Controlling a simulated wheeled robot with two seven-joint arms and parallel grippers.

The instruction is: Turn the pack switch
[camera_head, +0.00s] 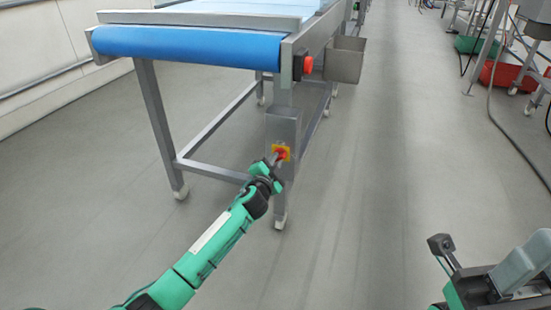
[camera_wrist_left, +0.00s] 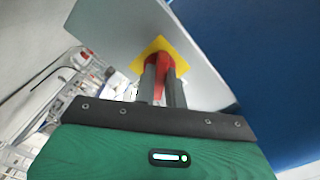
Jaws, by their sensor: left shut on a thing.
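The pack switch (camera_head: 281,153) is a red knob on a yellow square plate. It sits on a grey metal box (camera_head: 284,124) fixed to the conveyor's near leg. My left gripper (camera_head: 275,159) is at the switch, its fingers closed on the red knob. In the left wrist view the red knob (camera_wrist_left: 157,66) shows between the two grey fingers (camera_wrist_left: 161,85), in front of the yellow plate (camera_wrist_left: 182,51). The fingers hide part of the knob, so its exact angle is hard to tell.
The conveyor (camera_head: 190,45) with a blue belt stands above the box. A red button (camera_head: 308,65) and a grey metal bin (camera_head: 344,62) are on its side. Green and red crates (camera_head: 508,76) stand at the far right. The grey floor (camera_head: 390,180) right of the conveyor is clear.

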